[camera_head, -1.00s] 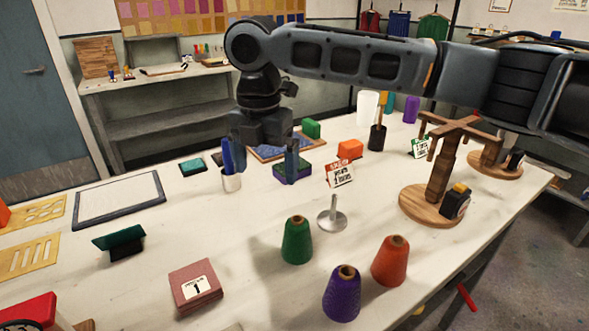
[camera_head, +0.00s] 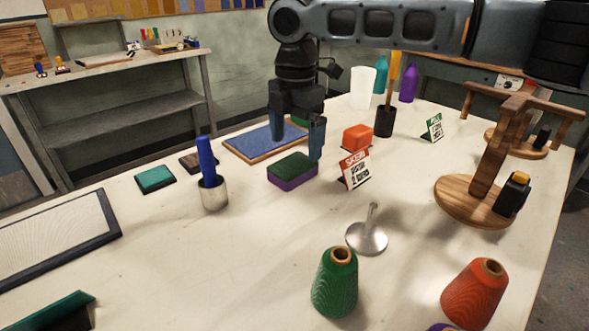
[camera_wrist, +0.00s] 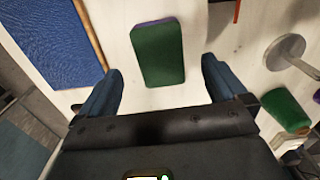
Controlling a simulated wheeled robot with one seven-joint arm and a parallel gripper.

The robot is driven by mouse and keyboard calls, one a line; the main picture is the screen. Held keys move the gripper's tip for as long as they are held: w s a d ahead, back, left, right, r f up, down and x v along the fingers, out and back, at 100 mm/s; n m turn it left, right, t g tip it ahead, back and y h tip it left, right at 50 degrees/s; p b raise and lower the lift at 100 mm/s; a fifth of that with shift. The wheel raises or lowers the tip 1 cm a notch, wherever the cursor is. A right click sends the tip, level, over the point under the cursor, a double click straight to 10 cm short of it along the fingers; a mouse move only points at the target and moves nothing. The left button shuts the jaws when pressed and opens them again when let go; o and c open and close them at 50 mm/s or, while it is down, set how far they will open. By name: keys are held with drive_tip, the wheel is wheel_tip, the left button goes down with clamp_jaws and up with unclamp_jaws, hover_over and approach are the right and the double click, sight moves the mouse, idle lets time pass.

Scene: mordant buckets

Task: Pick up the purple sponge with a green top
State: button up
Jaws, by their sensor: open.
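The purple sponge with a green top (camera_head: 293,170) lies flat on the white table, green side up, near the blue board. It also shows in the wrist view (camera_wrist: 158,55), ahead of and between the fingers. My gripper (camera_head: 299,146) is open and empty, pointing down, just behind and above the sponge in the head view. In the wrist view my gripper (camera_wrist: 157,88) has one finger on each side of the sponge's near end, with gaps on both sides. The purple part shows only as a thin edge there.
A blue board (camera_head: 262,140) lies behind the sponge. An orange block (camera_head: 357,138) and a red-and-white sign (camera_head: 354,168) stand to its right. A metal cup with a blue marker (camera_head: 212,190) stands to its left. Green (camera_head: 336,285) and orange (camera_head: 474,293) cones stand in front.

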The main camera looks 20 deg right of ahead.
sight(293, 164)
drive_tip(key=f, duration=0.5)
drive_tip(key=shift+a+f, duration=0.3)
drive_tip(key=shift+f, duration=0.1)
drive_tip(key=shift+s, duration=0.1)
drive_tip(key=shift+c, duration=0.2)
drive_tip(key=c, duration=1)
